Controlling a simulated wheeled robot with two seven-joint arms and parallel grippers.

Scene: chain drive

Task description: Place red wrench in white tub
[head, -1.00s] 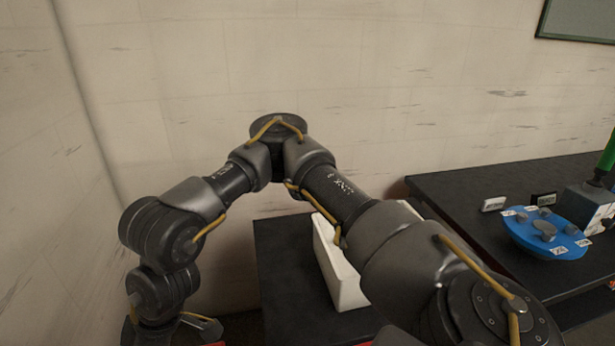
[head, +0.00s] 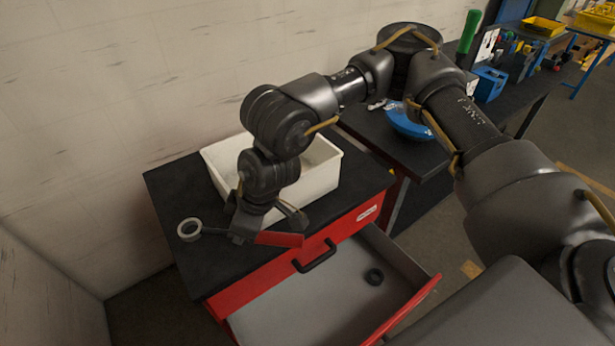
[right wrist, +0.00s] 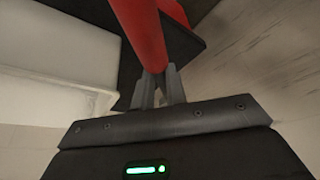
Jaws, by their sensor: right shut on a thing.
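The red wrench (head: 278,239) is held in my right gripper (head: 248,230), over the front of a black bench top. In the right wrist view its red bar (right wrist: 145,35) runs up from between the closed fingers (right wrist: 158,88). A grey ring on a thin shank (head: 190,229), left of the gripper, looks like the wrench's other end. The white tub (head: 325,180) stands on the bench top behind the gripper, partly hidden by my right arm. Its pale wall (right wrist: 45,75) shows at left in the right wrist view. My left gripper is not in view.
The black bench top (head: 180,185) sits on a red cabinet. To the right, another black table holds a blue round part (head: 408,122) and other items. A wall stands behind the bench.

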